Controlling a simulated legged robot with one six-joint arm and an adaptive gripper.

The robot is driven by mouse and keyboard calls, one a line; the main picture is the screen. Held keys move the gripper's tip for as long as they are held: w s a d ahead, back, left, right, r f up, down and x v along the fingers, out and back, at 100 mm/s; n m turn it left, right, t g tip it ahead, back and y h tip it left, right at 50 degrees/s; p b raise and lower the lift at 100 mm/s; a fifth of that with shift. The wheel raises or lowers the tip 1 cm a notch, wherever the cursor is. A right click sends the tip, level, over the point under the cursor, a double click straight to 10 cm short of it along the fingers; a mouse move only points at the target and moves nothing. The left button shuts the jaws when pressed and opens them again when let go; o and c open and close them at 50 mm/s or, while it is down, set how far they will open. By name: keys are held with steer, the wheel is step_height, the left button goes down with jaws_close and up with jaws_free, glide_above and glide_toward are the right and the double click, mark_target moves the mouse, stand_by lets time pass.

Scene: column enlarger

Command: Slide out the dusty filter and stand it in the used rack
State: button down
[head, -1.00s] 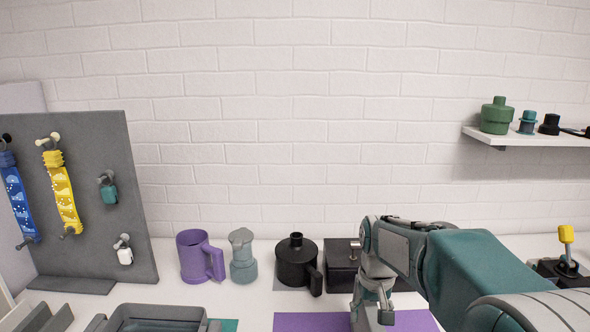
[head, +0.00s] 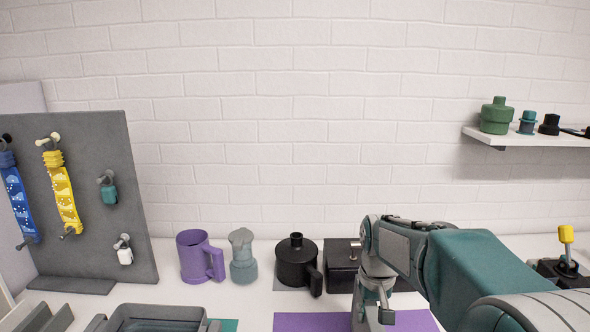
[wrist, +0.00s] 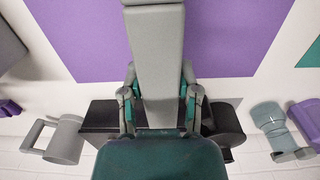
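My gripper (wrist: 160,90) points down over the purple mat in front of the black box; it also shows in the head view (head: 374,302). Its two fingers stand apart, one on each side of a light grey slab (wrist: 158,50). The slab runs up out of the wrist view. I cannot tell whether the fingers press on it or whether it is the dusty filter. I cannot make out the used rack for certain; grey slanted pieces (head: 52,318) are partly in view at the lower left.
A black box (head: 341,276), black pot (head: 296,262), grey pot (head: 243,257) and purple mug (head: 196,258) stand along the back. A purple mat (head: 310,322) lies in front. A grey tray (head: 160,314) is at the lower left, near a grey pegboard (head: 90,215).

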steer(key=shift+r, duration=3)
steer(key=shift+s, duration=0.1)
